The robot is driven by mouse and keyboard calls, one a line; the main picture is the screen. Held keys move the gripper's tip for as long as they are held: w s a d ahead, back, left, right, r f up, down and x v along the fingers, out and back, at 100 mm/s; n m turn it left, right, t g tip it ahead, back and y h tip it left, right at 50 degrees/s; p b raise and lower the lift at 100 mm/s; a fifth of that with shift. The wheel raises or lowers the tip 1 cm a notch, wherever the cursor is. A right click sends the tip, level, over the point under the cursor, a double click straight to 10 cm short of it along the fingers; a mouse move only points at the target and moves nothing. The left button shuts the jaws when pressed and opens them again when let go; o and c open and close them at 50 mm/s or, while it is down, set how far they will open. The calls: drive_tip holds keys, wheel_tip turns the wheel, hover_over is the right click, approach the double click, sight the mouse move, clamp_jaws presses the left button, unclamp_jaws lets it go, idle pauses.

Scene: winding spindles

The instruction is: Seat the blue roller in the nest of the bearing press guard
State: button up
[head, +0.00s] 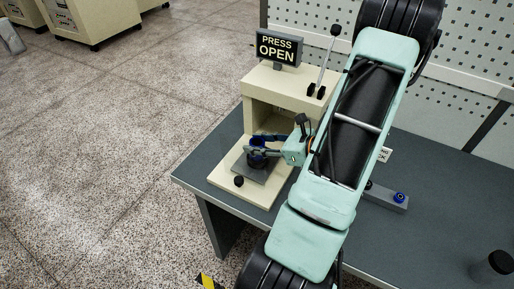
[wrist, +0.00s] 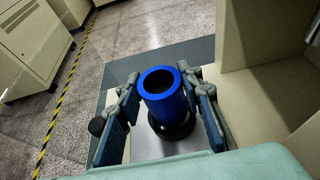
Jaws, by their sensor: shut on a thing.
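The blue roller (wrist: 163,95) is a hollow upright cylinder between the two fingers of my gripper (wrist: 160,90) in the wrist view. My gripper is shut on it. The roller's lower end is at the black round nest (wrist: 174,127); I cannot tell whether it is inside the nest or just above it. In the head view my gripper (head: 264,145) is at the front of the cream bearing press (head: 228,186), over its grey plate, and partly hides the roller (head: 257,143). The press sign (head: 278,47) reads "PRESS OPEN".
A grey block (head: 385,198) with a small blue piece lies behind my arm. A dark cylinder (head: 490,266) stands at the right of the grey bench (head: 440,180).

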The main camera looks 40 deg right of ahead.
drive_tip(key=shift+f, duration=1.05)
drive_tip(key=shift+f, duration=0.2)
drive_tip(key=o, duration=1.3)
drive_tip(key=shift+r, duration=0.15)
drive_tip(key=shift+r, duration=0.2)
drive_tip(key=b+v, duration=0.1)
drive_tip(key=v, duration=1.1)
drive_tip(key=shift+d+f, duration=0.1)
